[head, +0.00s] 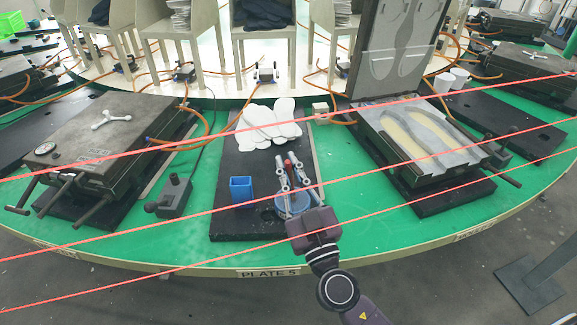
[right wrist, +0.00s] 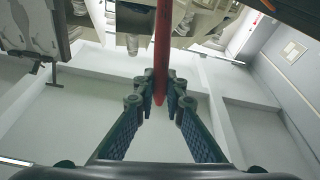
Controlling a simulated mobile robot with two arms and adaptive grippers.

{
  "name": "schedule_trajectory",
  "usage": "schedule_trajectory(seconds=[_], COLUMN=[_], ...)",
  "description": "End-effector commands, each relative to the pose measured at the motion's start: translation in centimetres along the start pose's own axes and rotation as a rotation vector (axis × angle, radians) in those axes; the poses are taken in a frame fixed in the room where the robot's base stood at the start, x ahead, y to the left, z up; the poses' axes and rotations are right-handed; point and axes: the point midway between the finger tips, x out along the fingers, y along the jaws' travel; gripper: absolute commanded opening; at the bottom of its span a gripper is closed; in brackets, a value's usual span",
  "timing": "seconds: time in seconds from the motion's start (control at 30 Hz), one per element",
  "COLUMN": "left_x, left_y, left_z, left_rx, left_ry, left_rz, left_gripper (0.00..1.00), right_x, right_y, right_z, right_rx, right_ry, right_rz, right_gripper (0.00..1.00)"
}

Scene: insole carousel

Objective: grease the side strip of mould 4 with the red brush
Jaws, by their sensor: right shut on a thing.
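My right gripper (head: 289,168) is shut on the upright red brush, whose red handle (head: 288,157) shows between the fingertips. In the right wrist view the red handle (right wrist: 162,45) stands between the two fingers (right wrist: 161,90). The bristle end is hidden. A round blue pot (head: 293,204) sits behind and below the gripper on the black mat. An open mould (head: 420,145) with two insole-shaped hollows stands on the right, its lid (head: 398,45) raised. A closed mould (head: 105,140) stands on the left. I cannot read which mould is number 4. My left gripper is not in view.
A blue square cup (head: 241,190) stands left of the pot on the black mat (head: 232,222). White insoles (head: 268,122) lie behind it. A grey control box (head: 174,197) sits beside the closed mould. Orange hoses run behind. Red lines cross the view. Green table is bare along the front.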

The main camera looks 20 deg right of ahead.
Motion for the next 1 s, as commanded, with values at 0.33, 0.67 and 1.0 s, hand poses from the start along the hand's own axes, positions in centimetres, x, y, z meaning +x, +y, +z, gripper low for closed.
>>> schedule_trajectory(seconds=[0.33, 0.67, 1.0], left_x=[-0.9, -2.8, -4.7], left_y=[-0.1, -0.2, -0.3], left_z=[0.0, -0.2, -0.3], left_rx=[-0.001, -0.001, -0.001], left_ry=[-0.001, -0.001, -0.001], left_rz=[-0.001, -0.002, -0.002], left_gripper=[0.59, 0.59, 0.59], right_x=[0.3, 1.2, 1.9], right_y=[0.2, 0.6, 1.1], right_z=[-1.0, -3.7, -6.2], right_rx=[0.0, 0.001, 0.0], right_ry=[-0.003, -0.001, 0.0], right_rz=[0.0, -0.001, 0.001], right_gripper=[0.0, 0.0, 0.0])
